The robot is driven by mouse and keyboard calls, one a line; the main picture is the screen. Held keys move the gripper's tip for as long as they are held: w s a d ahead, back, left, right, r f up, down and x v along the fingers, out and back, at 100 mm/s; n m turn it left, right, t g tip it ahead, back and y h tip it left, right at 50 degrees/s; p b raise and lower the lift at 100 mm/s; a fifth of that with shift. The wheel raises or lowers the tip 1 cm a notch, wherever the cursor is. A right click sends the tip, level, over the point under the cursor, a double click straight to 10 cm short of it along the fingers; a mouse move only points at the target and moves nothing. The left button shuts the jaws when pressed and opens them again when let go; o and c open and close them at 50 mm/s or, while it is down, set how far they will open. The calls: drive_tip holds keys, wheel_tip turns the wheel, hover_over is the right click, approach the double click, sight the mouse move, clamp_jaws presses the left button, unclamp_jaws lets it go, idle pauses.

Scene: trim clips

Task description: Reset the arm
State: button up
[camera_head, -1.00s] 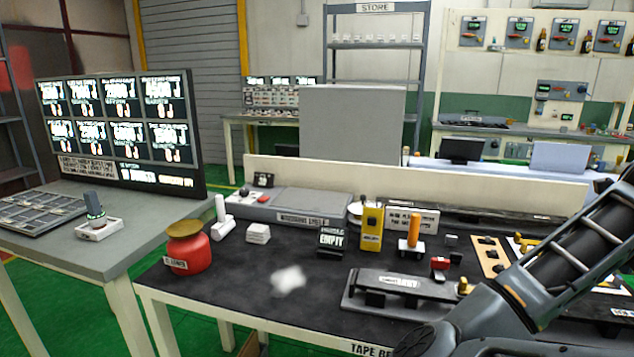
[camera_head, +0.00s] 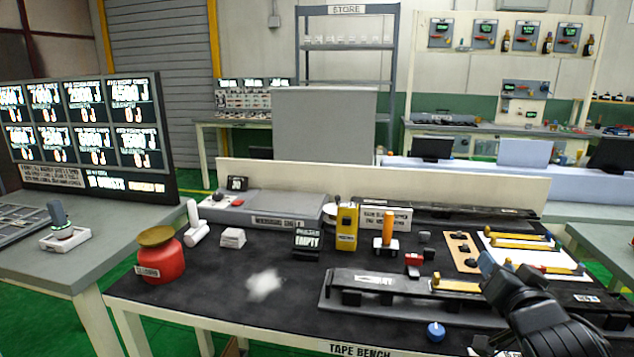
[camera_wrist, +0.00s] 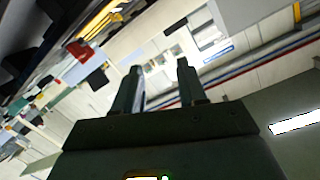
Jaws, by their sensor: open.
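My gripper (camera_wrist: 160,80) shows in the wrist view with its two dark fingers apart and nothing between them. That view is tilted, with the wall and shelving beyond the fingers. In the head view my dark arm reaches in at the lower right, over the right end of the tape bench (camera_head: 215,307). The fingertips cannot be made out clearly there.
On the bench stand a red jar (camera_head: 160,262), a yellow device (camera_head: 346,228), an orange-handled tool (camera_head: 387,230), a long grey fixture (camera_head: 390,282) and a blue knob (camera_head: 435,331). A white cloth-like patch (camera_head: 265,284) lies at front left. A low cream board (camera_head: 440,187) edges the back.

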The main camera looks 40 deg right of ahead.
drive_tip(key=s+a+f+n+t+y, duration=0.1)
drive_tip(key=a+f+n+t+y, duration=0.1)
drive_tip(key=a+f+n, duration=0.3)
drive_tip(key=s+a+f+n+t+y, duration=0.1)
drive_tip(key=a+n+y, duration=0.15)
drive_tip(key=a, duration=0.35)
drive_tip(key=s+a+n+y, duration=0.3)
drive_tip(key=s+a, duration=0.5)
drive_tip(key=a, duration=0.3)
drive_tip(key=s+a+n+t+y, duration=0.1)
drive_tip(key=s+a+n+y, duration=0.3)
drive_tip(key=s+a, duration=0.4)
drive_tip(key=a+y, duration=0.1)
drive_tip(key=a, duration=0.3)
drive_tip(key=shift+s+a+f, duration=0.15)
drive_tip(key=shift+s+f, duration=0.25)
